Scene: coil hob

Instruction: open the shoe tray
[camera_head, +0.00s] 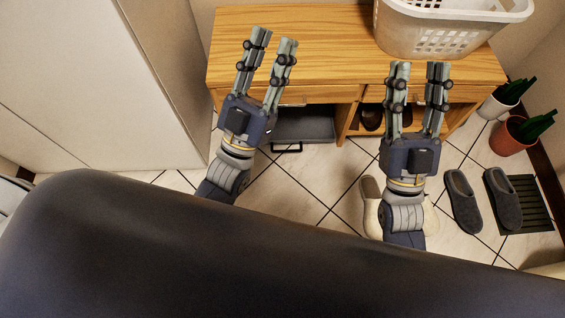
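A grey shoe tray (305,124) sits low in the left bay of a wooden bench (300,48). A dark handle (287,148) shows at its front edge, over the floor tiles. My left gripper (275,39) is open and empty, and its fingers overlap the bench top in the picture. Its hand and wrist cover the left part of the tray. My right gripper (419,68) is open and empty in front of the bench's right side. Neither gripper appears to touch the tray; their exact heights are hard to tell.
A white laundry basket (447,30) stands on the bench. Dark shoes (371,117) sit in the right bay. Grey slippers (464,202) and beige footwear (372,210) lie on the floor. Potted plants (513,135) stand at right. A white cabinet (85,85) is at left.

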